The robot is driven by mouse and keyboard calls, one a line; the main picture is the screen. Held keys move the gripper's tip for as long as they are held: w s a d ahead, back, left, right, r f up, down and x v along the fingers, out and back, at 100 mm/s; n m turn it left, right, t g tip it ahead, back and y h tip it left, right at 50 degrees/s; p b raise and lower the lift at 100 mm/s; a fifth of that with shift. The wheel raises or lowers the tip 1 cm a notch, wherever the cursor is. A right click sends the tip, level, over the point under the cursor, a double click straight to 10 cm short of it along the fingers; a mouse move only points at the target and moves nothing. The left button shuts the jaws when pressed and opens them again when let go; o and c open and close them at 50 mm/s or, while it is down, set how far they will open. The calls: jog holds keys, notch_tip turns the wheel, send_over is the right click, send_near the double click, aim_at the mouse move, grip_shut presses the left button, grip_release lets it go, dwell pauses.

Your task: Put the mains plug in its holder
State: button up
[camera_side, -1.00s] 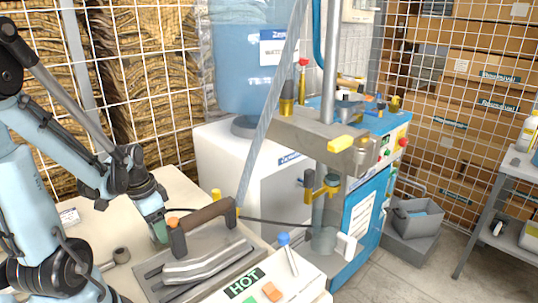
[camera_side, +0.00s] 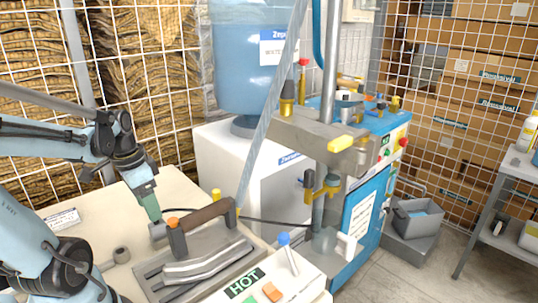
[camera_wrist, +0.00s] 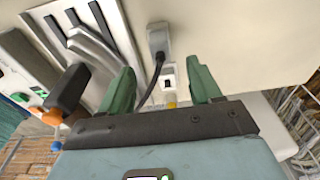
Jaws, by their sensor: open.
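In the wrist view, a grey block with a black cord, which looks like the mains plug (camera_wrist: 158,40), lies on the pale tabletop just beyond my fingertips. Its cord runs back between the fingers. A small white piece with a dark opening (camera_wrist: 168,76) sits beside the cord; I cannot tell if it is the holder. My gripper (camera_wrist: 160,66) is open, its green fingers apart and nothing held. Contact cannot be told there.
A "HOT" control box (camera_side: 262,285) with a blue-tipped lever is in front. A grey cylinder (camera_side: 121,254) lies left. The table's back left is mostly clear, apart from a white card (camera_side: 62,218).

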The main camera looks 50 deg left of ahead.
aim_at(156, 223)
jog(key=shift+s+r, duration=0.15)
jog(key=shift+r, duration=1)
jog(key=shift+s+r, duration=0.15)
jog(key=shift+r, duration=1)
jog(key=shift+f, duration=0.1)
jog(key=shift+w+f, duration=0.25)
jog(key=shift+f, duration=1.65)
jog(key=shift+w+f, duration=0.25)
jog(key=shift+f, duration=1.65)
jog(key=shift+w+f, duration=0.25)
jog(key=shift+f, duration=1.65)
jog(key=shift+f, duration=0.1)
jog(key=shift+r, duration=1.4)
jog(key=shift+f, duration=0.15)
